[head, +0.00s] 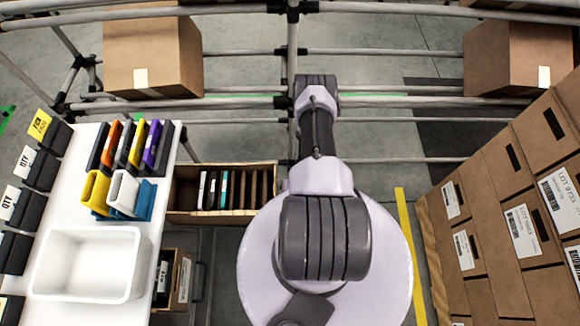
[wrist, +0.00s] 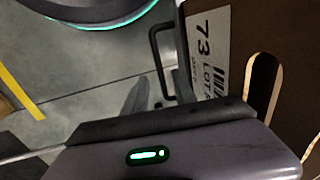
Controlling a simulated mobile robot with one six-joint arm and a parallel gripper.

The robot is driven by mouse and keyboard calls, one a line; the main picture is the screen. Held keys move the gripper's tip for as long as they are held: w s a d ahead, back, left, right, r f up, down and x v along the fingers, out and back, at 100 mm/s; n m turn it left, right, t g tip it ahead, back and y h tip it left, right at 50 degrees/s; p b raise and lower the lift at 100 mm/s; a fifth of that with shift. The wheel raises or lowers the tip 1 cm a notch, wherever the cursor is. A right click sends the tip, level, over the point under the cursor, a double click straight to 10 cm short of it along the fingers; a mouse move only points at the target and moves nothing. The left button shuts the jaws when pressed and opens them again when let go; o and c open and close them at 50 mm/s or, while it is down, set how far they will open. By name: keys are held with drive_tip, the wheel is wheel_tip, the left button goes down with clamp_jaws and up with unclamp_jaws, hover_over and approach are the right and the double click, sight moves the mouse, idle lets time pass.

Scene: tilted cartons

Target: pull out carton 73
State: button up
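Carton 73 (wrist: 245,55) shows in the wrist view at the upper right, as a dark brown face seen close and tilted. Its pale label (wrist: 208,50) reads 73 and LOT with a barcode, and a long rounded hand slot (wrist: 262,85) is to the right of the label. My gripper (wrist: 150,95) is close in front of the carton; a grey finger-like shape shows left of the label. How far apart the fingers are is unclear, and I see no clear grip on the carton. In the head view I cannot pick out carton 73 or my gripper.
In the head view, a wall of labelled cartons (head: 505,225) leans at the right. A white table (head: 90,300) with colored holders and a white bin (head: 88,262) stands at the left. An open box (head: 220,215) and pipe racks are behind. A dark handle (wrist: 155,50) shows in the wrist view.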

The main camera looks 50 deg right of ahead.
wheel_tip(320, 180, up, 13)
drive_tip(key=s+d+p, duration=0.1)
drive_tip(key=s+p, duration=0.1)
drive_tip(key=p, duration=0.2)
drive_tip(key=shift+d, duration=0.25)
